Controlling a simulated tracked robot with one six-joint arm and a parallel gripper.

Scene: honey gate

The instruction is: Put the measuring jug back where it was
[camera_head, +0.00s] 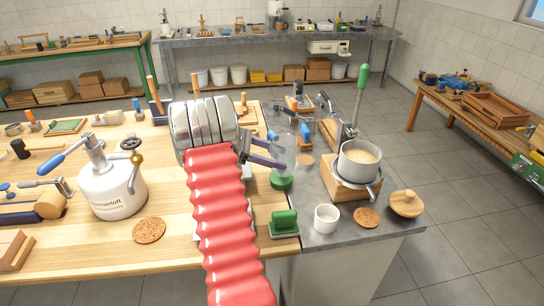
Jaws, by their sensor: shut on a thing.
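My gripper (280,157) has purple fingers and reaches right from the end of my red ribbed arm. It is shut on a clear, see-through vessel (291,150) that appears to be the measuring jug. The jug's outline is faint, and I cannot tell whether it touches the surface below. A green round piece (281,182) shows directly under it; I cannot tell whether it is part of the jug. My arm hides part of the wooden table behind and below it.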

